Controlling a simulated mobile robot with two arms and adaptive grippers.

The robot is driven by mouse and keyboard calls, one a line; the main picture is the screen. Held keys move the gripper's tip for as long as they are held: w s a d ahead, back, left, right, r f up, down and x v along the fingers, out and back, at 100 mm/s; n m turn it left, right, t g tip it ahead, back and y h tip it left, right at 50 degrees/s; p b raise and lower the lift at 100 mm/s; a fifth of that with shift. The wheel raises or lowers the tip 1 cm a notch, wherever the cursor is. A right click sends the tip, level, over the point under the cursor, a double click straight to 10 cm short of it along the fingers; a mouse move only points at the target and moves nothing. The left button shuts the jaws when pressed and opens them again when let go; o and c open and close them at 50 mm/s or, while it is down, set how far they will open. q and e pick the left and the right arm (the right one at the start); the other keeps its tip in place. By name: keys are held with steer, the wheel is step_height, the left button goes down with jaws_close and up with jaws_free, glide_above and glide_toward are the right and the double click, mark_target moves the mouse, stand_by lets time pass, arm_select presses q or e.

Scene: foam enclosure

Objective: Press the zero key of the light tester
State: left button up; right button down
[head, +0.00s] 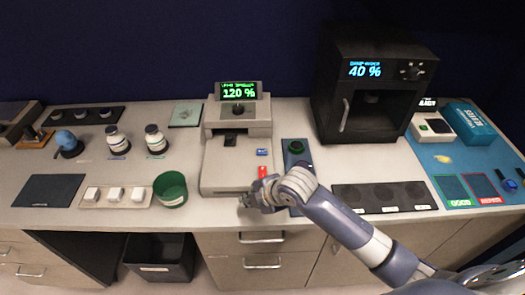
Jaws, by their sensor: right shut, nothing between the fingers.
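The light tester appears to be the beige device (225,178) in the middle of the counter. Its display (239,92) reads 120 % in green. A blue key (262,152) and a red key (262,171) sit at the right of its top; their labels are too small to tell which is the zero key. My right gripper (244,203) is shut and empty at the tester's front edge, in front of and left of the red key. Whether it touches the tester cannot be told. My left gripper is out of view.
A black oven-like machine (335,95) showing 40 % stands at the back right. A green cup (170,189) and white-labelled bottles (155,140) stand to the left.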

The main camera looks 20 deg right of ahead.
steer(key=w+d+r+n, duration=0.1)
steer(key=w+r+n, duration=0.1)
steer(key=w, duration=0.1)
steer(key=w+d+r+n, duration=0.1)
steer(key=w+r+n, duration=0.1)
steer(key=w, duration=0.2)
steer(key=w+d+r+n+t, duration=0.1)
steer(key=w+d+r+n, duration=0.1)
steer(key=w+n, duration=0.1)
steer(key=shift+w+r, duration=0.2)
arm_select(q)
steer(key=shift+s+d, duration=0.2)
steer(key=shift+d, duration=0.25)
arm_select(e)
steer(key=w+d+r+n+t, duration=0.1)
steer(key=w+d+r+n, duration=0.3)
steer(key=w+d+r, duration=0.1)
steer(key=shift+w+d+r, duration=0.4)
steer(key=shift+w+r, duration=0.25)
steer(key=shift+w, duration=0.3)
steer(key=b, duration=0.7)
glide_above(264, 151)
step_height(264, 151, down, 7)
steer(key=shift+w+d, duration=0.1)
steer(key=shift+f+b, duration=0.3)
steer(key=shift+f, duration=0.55)
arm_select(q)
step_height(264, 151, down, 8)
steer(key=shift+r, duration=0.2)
